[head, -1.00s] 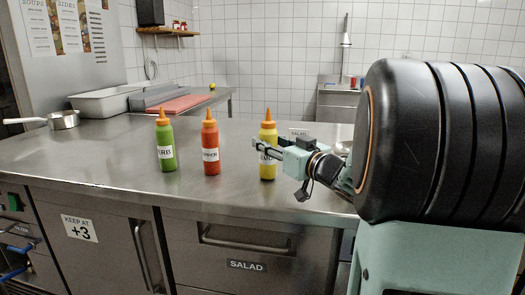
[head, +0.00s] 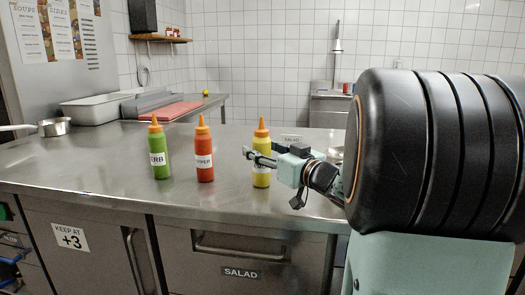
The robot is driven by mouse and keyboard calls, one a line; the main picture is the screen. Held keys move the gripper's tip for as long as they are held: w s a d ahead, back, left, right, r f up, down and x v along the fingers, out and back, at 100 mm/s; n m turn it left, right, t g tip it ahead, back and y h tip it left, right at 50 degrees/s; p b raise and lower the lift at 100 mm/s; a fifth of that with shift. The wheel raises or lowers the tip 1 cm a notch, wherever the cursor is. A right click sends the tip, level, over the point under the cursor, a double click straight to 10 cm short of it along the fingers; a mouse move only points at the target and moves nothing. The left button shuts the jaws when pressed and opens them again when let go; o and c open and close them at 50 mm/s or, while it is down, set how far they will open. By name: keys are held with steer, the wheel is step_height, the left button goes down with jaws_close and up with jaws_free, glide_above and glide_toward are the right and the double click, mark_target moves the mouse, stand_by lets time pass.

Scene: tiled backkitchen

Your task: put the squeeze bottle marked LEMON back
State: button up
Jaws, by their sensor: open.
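A yellow squeeze bottle (head: 262,179) with an orange nozzle stands upright on the steel counter. Its label is mostly covered by my gripper, so the word cannot be read now. My gripper (head: 261,155) is open, and its fingers cross in front of the bottle's middle in the picture. I cannot tell whether the fingers are around the bottle or only before it. A red bottle (head: 204,145) with a partly legible label ending in "PER" stands to its left. A green bottle (head: 161,174) with a label ending in "ERB" stands further left.
The steel counter (head: 100,165) is clear left of the bottles. A saucepan (head: 54,127), a grey tray (head: 95,109) and a red board (head: 168,110) lie at the back left. My arm hides the right side.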

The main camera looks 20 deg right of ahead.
steer(key=s+d+p, duration=0.2)
steer(key=s+p, duration=0.1)
steer(key=s, duration=0.8)
steer(key=shift+s+d, duration=0.15)
steer(key=shift+s, duration=0.1)
